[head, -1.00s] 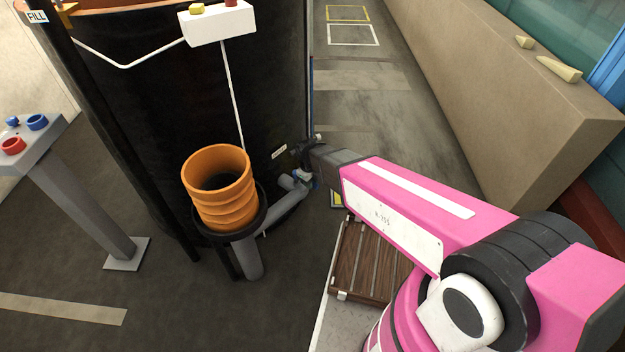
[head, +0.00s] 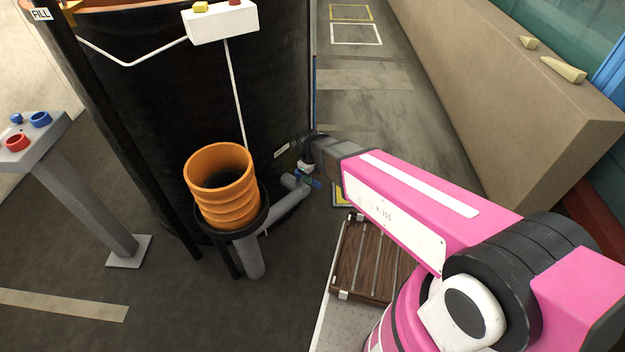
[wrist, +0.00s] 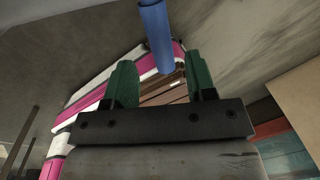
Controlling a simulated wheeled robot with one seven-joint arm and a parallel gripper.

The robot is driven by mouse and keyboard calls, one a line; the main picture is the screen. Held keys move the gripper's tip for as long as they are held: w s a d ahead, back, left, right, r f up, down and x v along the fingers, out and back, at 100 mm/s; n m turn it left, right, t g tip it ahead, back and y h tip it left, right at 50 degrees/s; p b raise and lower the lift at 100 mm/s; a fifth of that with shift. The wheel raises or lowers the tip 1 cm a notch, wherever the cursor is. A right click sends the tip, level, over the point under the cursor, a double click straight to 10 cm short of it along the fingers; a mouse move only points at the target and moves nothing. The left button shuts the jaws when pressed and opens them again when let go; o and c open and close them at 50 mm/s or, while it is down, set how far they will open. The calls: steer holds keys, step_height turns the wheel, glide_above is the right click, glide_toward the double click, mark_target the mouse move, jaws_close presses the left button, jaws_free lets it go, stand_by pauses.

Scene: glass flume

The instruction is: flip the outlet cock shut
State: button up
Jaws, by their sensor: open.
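The outlet cock's blue lever (head: 311,182) shows at the foot of the black tank (head: 190,120), by the grey outlet pipe (head: 290,206). My gripper (head: 306,148) is just above it in the head view, its fingers hard to make out against the tank. In the wrist view the two green fingers of my gripper (wrist: 161,84) are spread apart with nothing held. A blue bar, which looks like the lever (wrist: 156,35), comes down from the top edge, its lower end in the gap between the fingertips. I cannot tell whether it touches a finger.
An orange ribbed sleeve (head: 220,185) stands in a black ring left of the pipe. A grey pedestal (head: 80,190) with red and blue knobs is further left. A beige wall (head: 500,90) runs along the right.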

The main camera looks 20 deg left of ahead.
step_height(320, 180, up, 7)
steer(key=shift+s, duration=0.25)
steer(key=shift+a, duration=0.1)
stand_by(0.4)
steer(key=w+d+r+n, duration=0.1)
steer(key=d+r+n, duration=0.1)
steer(key=d+n, duration=0.9)
steer(key=w+d+r+n, duration=0.2)
steer(key=d+n, duration=0.9)
steer(key=d, duration=1.9)
steer(key=shift+d+r+n+g, duration=0.4)
steer(key=shift+r, duration=0.4)
